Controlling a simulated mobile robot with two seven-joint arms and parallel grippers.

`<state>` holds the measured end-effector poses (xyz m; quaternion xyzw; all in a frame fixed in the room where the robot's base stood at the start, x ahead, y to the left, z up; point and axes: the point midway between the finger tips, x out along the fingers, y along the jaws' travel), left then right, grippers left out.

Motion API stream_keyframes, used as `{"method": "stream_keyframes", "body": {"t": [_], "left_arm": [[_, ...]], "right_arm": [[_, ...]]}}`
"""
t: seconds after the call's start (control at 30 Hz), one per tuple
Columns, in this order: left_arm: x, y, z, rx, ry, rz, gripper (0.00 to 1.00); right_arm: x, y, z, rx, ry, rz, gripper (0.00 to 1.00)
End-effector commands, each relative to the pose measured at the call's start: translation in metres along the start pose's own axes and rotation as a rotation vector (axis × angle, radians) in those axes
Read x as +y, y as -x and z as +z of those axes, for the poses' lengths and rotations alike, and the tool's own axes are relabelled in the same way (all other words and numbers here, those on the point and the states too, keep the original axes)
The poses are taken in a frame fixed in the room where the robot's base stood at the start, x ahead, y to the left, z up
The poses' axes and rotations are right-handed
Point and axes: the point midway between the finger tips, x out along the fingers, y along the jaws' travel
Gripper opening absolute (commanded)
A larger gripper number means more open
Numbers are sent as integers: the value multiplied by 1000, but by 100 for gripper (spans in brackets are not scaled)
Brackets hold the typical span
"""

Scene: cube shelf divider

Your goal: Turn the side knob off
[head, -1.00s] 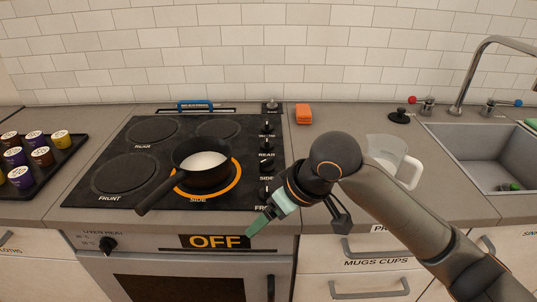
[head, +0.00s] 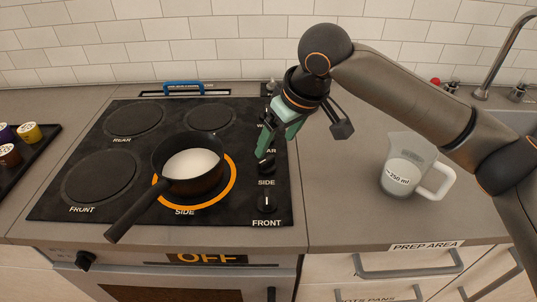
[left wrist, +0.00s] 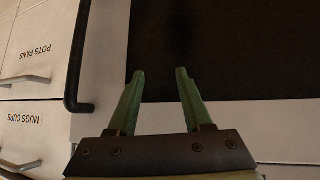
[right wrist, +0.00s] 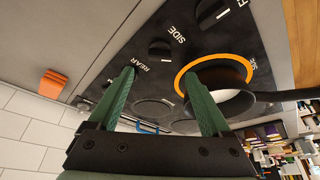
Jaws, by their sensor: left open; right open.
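The side knob (head: 266,164) is a small black knob above the SIDE label on the black cooktop (head: 70,212). It also shows in the right wrist view (right wrist: 160,48), between the REAR and SIDE labels. My right gripper (head: 274,143) is open, its green fingers reaching down close to the knob in the head view. In the right wrist view nothing is between its fingertips (right wrist: 160,73); I cannot tell whether they touch the knob. An orange ring (head: 232,185) glows around the side burner. My left gripper (left wrist: 160,72) is open and empty near the drawers, outside the head view.
A black saucepan (head: 152,152) with white contents stands on the ringed burner, handle over the front edge. The front knob (head: 267,203) is just nearer. A measuring jug (head: 410,150) stands right on the counter. An orange block (right wrist: 52,84) lies behind. The front-right counter is clear.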

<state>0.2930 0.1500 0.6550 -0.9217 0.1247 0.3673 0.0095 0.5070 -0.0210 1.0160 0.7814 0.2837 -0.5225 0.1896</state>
Motion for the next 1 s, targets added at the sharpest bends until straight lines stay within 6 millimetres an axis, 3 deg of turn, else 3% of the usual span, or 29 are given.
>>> {"method": "stream_keyframes", "body": {"t": [0.2,0.4,0.77,1.0], "left_arm": [[3,-3,1,1,-1,7,50],[5,-5,-6,18,-4,13,50],[5,-5,-7,17,-4,14,50],[4,-5,-6,15,-5,12,50]], "right_arm": [[-1,-45,1,-2,1,-1,82],[0,-67,0,1,1,0,82],[0,-73,0,1,2,0,82],[0,-72,0,1,2,0,58]]}}
